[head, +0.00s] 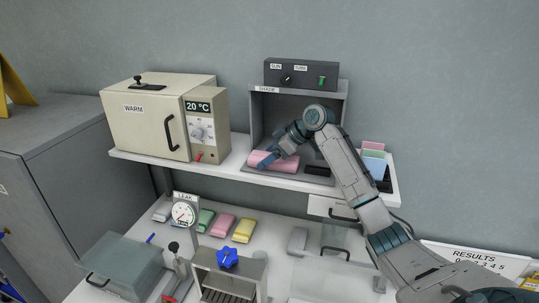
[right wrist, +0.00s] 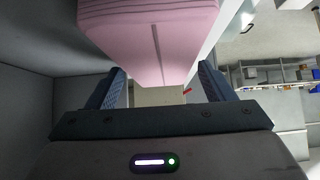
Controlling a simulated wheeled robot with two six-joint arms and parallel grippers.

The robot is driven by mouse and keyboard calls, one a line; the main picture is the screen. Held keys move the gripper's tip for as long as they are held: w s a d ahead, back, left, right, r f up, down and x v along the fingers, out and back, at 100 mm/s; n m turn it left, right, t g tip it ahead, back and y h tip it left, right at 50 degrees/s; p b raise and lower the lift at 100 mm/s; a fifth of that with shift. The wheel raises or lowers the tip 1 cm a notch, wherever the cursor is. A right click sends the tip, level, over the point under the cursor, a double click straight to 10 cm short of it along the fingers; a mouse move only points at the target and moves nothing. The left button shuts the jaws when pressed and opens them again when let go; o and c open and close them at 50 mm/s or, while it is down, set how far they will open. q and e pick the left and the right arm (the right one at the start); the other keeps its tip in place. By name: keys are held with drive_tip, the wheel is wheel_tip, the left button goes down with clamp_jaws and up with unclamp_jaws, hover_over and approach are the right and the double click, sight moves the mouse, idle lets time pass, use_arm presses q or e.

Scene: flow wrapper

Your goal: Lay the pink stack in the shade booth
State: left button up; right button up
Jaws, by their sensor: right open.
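The pink stack (head: 288,165) lies on the floor of the open-fronted grey shade booth (head: 256,120), toward its left side. My right gripper (head: 272,157) reaches into the booth at the stack. In the right wrist view the pink stack (right wrist: 150,35) fills the space ahead of the open fingers (right wrist: 158,88), one finger on each side. I see a gap beside each finger. Part of the stack is hidden behind the gripper in the head view. My left gripper is out of view.
A cream warm box (head: 145,122) stands left of the booth on the white shelf. A dark control box (head: 300,75) tops the booth. Coloured cards (head: 374,155) stand to its right. A gauge (head: 184,212) and several coloured packs (head: 222,224) are on the lower bench.

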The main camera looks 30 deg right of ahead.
drive_tip(key=b+v, duration=0.4)
drive_tip(key=v, duration=0.2)
drive_tip(key=shift+s+d+r, duration=0.15)
drive_tip(key=shift+s+d, duration=0.05)
drive_tip(key=shift+d, duration=0.05)
drive_tip(key=shift+s+d+r, duration=0.1)
drive_tip(key=shift+s+r, duration=0.1)
drive_tip(key=shift+r, duration=0.25)
drive_tip(key=shift+f, duration=0.1)
